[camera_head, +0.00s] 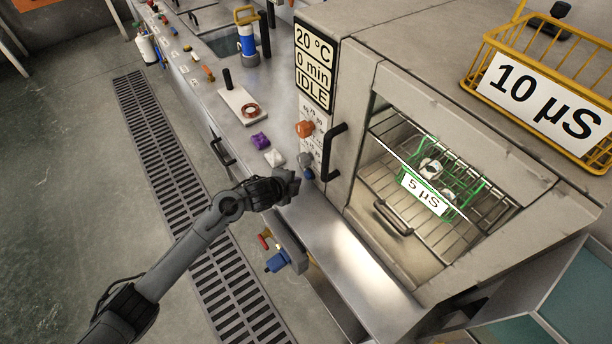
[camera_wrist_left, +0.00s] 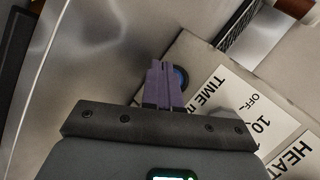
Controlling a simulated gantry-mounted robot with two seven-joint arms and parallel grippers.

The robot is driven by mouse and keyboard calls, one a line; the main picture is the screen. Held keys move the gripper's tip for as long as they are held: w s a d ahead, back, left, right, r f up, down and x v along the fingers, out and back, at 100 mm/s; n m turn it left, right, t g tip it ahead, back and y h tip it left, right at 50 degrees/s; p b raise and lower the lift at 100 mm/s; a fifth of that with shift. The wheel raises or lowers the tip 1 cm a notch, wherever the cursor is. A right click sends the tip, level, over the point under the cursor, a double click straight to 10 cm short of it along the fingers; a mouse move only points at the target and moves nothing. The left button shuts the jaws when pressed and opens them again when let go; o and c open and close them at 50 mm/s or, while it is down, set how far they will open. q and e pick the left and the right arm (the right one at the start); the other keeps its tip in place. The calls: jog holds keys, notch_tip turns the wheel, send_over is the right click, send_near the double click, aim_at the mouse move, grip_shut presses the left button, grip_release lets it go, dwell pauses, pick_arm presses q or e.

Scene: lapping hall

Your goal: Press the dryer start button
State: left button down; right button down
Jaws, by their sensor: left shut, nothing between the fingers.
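The dryer (camera_head: 352,75) stands at the right, with a display (camera_head: 315,65) reading 20 °C, 0 min, IDLE. Its front panel (camera_head: 312,140) carries an orange knob (camera_head: 305,128) and a grey knob (camera_head: 305,160). A round dark blue button (camera_wrist_left: 181,77) shows in the left wrist view, partly covered by my fingers, beside the TIME label; I take it as the start button. My left gripper (camera_head: 291,184) is shut and empty, just in front of the panel's lower end. In the left wrist view its fingertips (camera_wrist_left: 161,66) overlap the button's left edge; I cannot tell whether they touch it.
A black door handle (camera_head: 333,150) stands out right of the panel. Inside the dryer, a green basket (camera_head: 447,185) labelled 5 µS sits on a wire rack. A yellow basket (camera_head: 550,55) stands on top. A purple piece (camera_head: 260,141) lies on the bench left of the panel.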

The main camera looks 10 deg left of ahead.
pick_arm(q)
jog(key=shift+w+d, duration=0.15)
jog(key=shift+w, duration=0.05)
dwell(0.7)
jog(key=shift+w+d, duration=0.15)
jog(key=shift+w+d, duration=0.3)
jog(key=shift+w, duration=0.05)
dwell(1.0)
jog(key=shift+s+a, duration=0.1)
dwell(0.3)
jog(key=shift+s+a+r+p, duration=0.1)
jog(key=shift+s+a+p, duration=0.15)
jog(key=shift+p, duration=0.1)
jog(key=shift+s+a, duration=0.25)
jog(key=shift+s, duration=0.1)
jog(key=shift+p, duration=0.3)
jog(key=shift+s+a+p, duration=0.4)
jog(key=shift+s+p, duration=0.05)
jog(key=shift+s+a+p, duration=1)
jog(key=shift+s+a, duration=0.2)
jog(key=shift+s, duration=0.25)
